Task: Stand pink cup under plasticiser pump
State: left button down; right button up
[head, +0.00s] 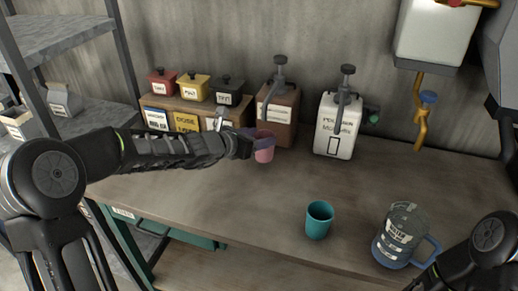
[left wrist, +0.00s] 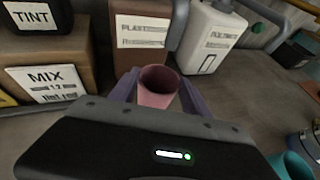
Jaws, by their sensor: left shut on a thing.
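The pink cup (head: 264,152) is upright between the fingers of my left gripper (head: 256,143), which is shut on it. In the left wrist view the cup (left wrist: 158,86) shows its open mouth between the purple fingers of my left gripper (left wrist: 157,92). The brown plasticiser pump (head: 278,112) stands just behind the cup, and its label is partly readable in the left wrist view (left wrist: 140,40). I cannot tell whether the cup touches the table or sits exactly below the spout. My right gripper is not in view; only part of my right arm shows.
A white pump (head: 338,128) stands right of the brown one. A teal cup (head: 318,221) and a clear jug with a blue handle (head: 400,236) stand near the table's front. Red, yellow and black tubs (head: 194,88) sit on a box at left. The table's middle (head: 220,200) is clear.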

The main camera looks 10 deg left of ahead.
aim_at(259, 160)
pick_arm(q)
jog(key=shift+f+b, duration=0.6)
jog(key=shift+f, duration=1.3)
jog(key=shift+c, duration=2.4)
grip_release()
jog(key=p+v, duration=0.1)
jog(key=v, duration=1.1)
